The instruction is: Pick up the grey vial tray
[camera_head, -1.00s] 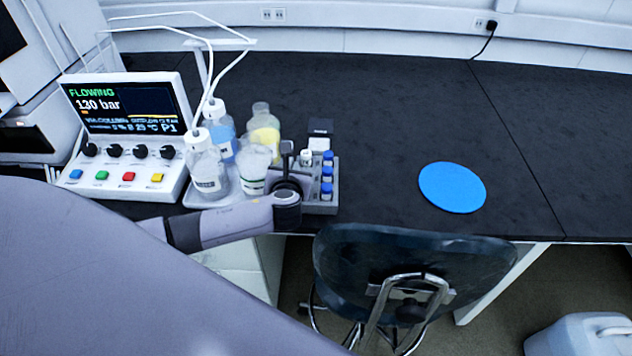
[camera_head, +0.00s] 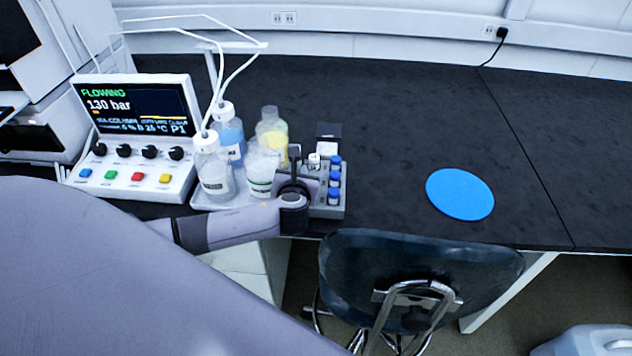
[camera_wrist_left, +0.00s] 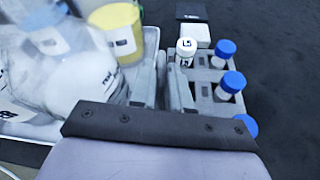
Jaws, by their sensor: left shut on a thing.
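The grey vial tray (camera_head: 334,211) is on the black bench near its front edge, right of the bottles. It holds blue-capped vials (camera_head: 334,180) and a white-capped vial (camera_head: 314,160). My left gripper (camera_head: 295,175) is at the tray's left side, shut on it. In the left wrist view the fingers (camera_wrist_left: 164,80) close on the tray's left wall (camera_wrist_left: 180,92), and the tray's compartments (camera_wrist_left: 205,108) show to their right. I cannot tell whether the tray is clear of the bench. My right gripper is not in view.
A white carrier with several bottles, including a yellow one (camera_head: 272,128), stands close left of the gripper. A small black-and-white box (camera_head: 328,134) is behind the tray. A blue round mat (camera_head: 460,194) lies to the right, with free bench between. A chair (camera_head: 415,268) is in front.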

